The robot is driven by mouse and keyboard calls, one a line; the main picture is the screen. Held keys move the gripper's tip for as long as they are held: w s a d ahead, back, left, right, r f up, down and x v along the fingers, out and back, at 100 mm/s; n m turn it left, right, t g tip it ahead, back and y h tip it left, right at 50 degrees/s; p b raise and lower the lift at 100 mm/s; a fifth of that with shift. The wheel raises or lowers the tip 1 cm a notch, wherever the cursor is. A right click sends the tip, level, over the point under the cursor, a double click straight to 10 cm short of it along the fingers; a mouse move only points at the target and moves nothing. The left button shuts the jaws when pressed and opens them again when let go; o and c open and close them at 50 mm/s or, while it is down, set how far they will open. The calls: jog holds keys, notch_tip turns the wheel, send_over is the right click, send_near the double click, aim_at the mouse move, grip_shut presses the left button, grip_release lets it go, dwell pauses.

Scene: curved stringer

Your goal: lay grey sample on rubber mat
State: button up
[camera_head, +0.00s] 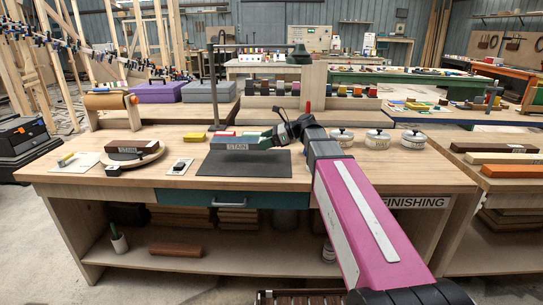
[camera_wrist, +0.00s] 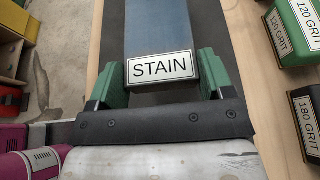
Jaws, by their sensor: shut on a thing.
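The grey sample (camera_head: 235,143), a long blue-grey block with a white STAIN label, is over the back part of the dark rubber mat (camera_head: 243,167). In the wrist view the sample (camera_wrist: 160,32) runs away from me, its labelled end between the green fingers of my gripper (camera_wrist: 163,80). My gripper (camera_head: 264,141) is shut on that end, one finger on each side. The mat (camera_wrist: 112,38) shows on both sides of the sample in the wrist view. I cannot tell whether the sample's underside touches the mat.
A brown block (camera_head: 122,146) on a round plate stands to the left on the bench. Small yellow (camera_head: 194,137) and red (camera_head: 224,134) blocks lie behind the mat. White lidded jars (camera_head: 377,139) stand to the right. The mat's front part is bare.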

aim_at(273, 162)
jog(key=d+f, duration=0.1)
jog(key=s+d+f, duration=0.1)
jog(key=shift+d, duration=0.4)
jog(key=shift+f, duration=1.9)
jog(key=shift+f, duration=0.1)
jog(key=o, duration=1.1)
jog(key=shift+c, duration=0.2)
jog(key=v, duration=1.2)
